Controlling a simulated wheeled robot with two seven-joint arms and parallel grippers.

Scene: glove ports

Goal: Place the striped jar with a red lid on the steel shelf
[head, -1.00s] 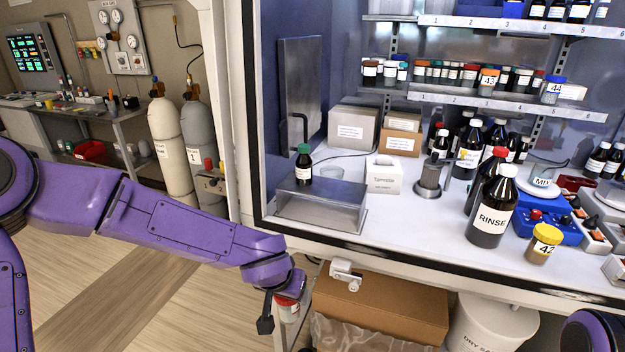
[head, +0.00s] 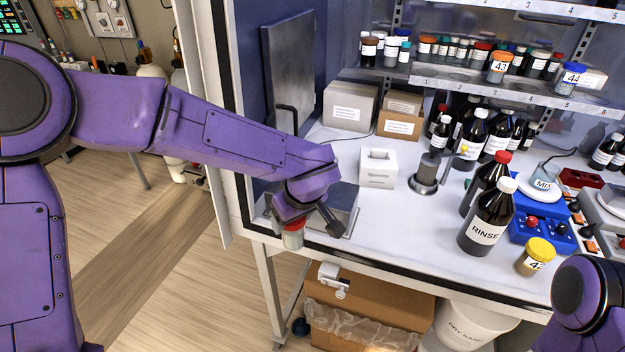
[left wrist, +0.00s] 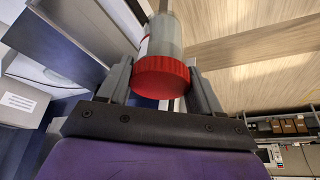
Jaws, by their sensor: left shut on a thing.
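The jar with a red lid (head: 293,227) is held upright by my left gripper (head: 304,222) at the front edge of the cabinet. In the left wrist view its red lid (left wrist: 162,77) sits between the two fingers, with clear glass and a white label beyond; I cannot make out stripes. The low steel shelf (head: 346,200) stands at the front left of the white worktop. My right gripper is out of view.
A white box (head: 378,168) and a metal stand (head: 426,172) stand right of the shelf. The cabinet's left frame (head: 225,120) is close to my left arm. A cardboard box (head: 375,300) is below.

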